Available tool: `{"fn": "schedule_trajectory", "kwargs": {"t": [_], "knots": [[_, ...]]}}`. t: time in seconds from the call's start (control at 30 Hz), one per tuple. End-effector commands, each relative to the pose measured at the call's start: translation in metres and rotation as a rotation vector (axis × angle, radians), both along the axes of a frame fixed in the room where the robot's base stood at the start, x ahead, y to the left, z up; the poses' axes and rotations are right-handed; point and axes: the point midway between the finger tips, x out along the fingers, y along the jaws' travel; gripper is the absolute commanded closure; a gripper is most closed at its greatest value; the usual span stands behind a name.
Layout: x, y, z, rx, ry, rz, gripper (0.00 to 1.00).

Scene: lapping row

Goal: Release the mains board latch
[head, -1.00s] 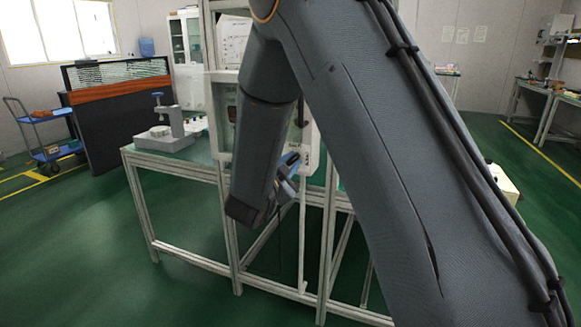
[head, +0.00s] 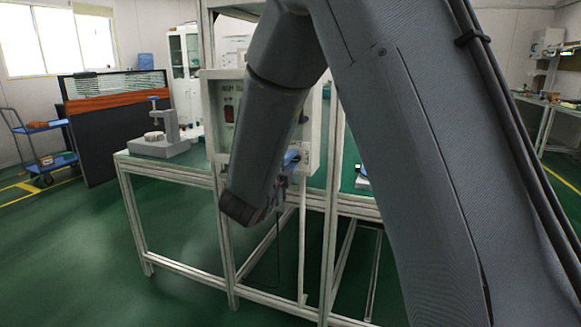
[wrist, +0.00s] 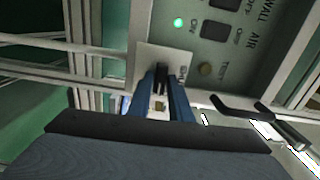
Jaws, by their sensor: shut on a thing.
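The mains board (head: 228,118) is a pale box on the upright frame, partly hidden behind my arm in the head view. In the wrist view its grey panel (wrist: 222,60) is tilted, with switches, a lit green lamp and printed labels. A small black latch (wrist: 161,72) stands on a pale plate (wrist: 148,54) at the panel's lower corner. My gripper (wrist: 162,82) has its blue fingers shut on this latch, one on each side. In the head view the gripper (head: 291,160) shows as a bit of blue at the board's lower right; the latch is hidden there.
A black bent bar (wrist: 258,114) lies close right of the fingers. Pale frame posts (head: 332,200) and a green-topped bench (head: 190,162) with a grey stand (head: 165,138) surround the board. A blue trolley (head: 45,145) is far left. Floor at left front is clear.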

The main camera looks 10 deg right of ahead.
Motion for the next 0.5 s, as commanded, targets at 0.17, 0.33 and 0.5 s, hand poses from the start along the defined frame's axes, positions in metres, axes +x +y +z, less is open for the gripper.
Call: {"fn": "schedule_trajectory", "kwargs": {"t": [0.17,0.33,0.5], "knots": [[-0.0001,-0.0006,-0.0009,0.031,-0.021,-0.001,1.00],[-0.0003,-0.0006,-0.0005,0.042,-0.027,-0.001,1.00],[-0.0003,-0.0006,-0.0003,0.042,-0.027,-0.001,1.00]]}}
